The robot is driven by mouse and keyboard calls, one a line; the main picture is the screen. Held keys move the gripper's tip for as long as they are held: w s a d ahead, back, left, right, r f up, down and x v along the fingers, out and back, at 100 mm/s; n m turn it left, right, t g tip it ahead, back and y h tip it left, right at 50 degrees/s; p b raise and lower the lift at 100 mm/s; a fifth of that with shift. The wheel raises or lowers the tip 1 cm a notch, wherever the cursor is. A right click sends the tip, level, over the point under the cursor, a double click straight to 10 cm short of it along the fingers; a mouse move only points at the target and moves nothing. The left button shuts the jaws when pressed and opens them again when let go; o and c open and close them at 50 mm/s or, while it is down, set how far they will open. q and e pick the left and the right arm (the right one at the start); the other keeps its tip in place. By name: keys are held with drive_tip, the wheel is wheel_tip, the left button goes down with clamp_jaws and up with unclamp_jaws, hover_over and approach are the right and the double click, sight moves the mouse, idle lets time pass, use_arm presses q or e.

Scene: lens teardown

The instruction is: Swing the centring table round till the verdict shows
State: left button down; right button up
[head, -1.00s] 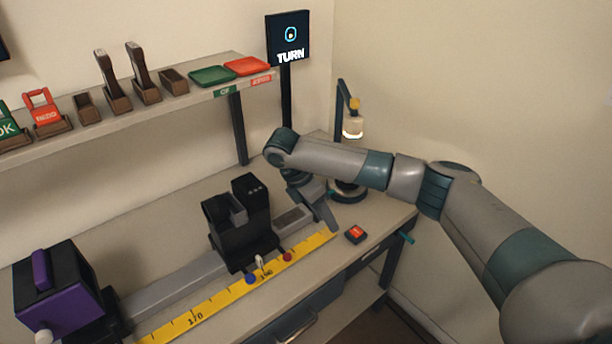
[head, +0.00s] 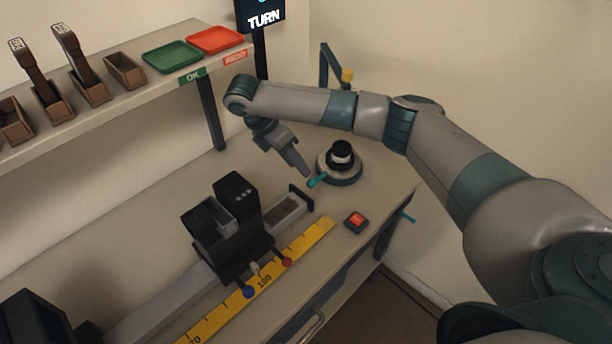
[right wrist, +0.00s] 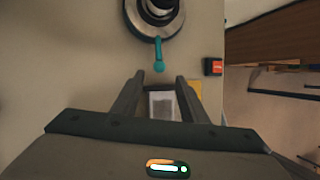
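The centring table (head: 340,174) is a round grey and dark base at the back right of the bench, with a teal handle (head: 317,181) towards my right gripper. A black and white round piece (head: 341,153) sits on it. In the right wrist view the table (right wrist: 130,10) is at the top, its handle (right wrist: 159,55) pointing down at the gap between my fingers. My right gripper (right wrist: 157,88) is open and empty, just short of the handle. It also shows in the head view (head: 300,168). The screen (head: 262,15) reads TURN. My left gripper is out of view.
A red button box (head: 355,221) stands right of the table near the bench edge. A black carriage (head: 228,220) on a rail and a yellow scale (head: 310,243) lie front left. A yellow-knobbed stand (head: 347,75) is behind my forearm. A shelf holds green (head: 172,57) and red trays (head: 215,39).

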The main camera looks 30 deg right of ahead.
sight(309, 181)
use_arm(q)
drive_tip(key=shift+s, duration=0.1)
use_arm(e)
drive_tip(key=shift+f, duration=0.1)
drive_tip(key=p+x, duration=0.1)
drive_tip(key=x, duration=0.5)
drive_tip(key=shift+d+f+p, duration=0.1)
drive_tip(key=shift+p, duration=0.2)
drive_tip(key=shift+d+f, duration=0.15)
drive_tip(key=shift+f, duration=0.1)
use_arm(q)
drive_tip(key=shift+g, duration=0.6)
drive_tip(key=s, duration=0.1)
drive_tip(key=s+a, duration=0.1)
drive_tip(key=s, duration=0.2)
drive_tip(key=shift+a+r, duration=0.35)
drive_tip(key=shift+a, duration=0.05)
use_arm(e)
drive_tip(key=shift+d+f, duration=0.1)
drive_tip(key=shift+f, duration=0.2)
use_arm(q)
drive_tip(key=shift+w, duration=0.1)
use_arm(e)
clamp_jaws()
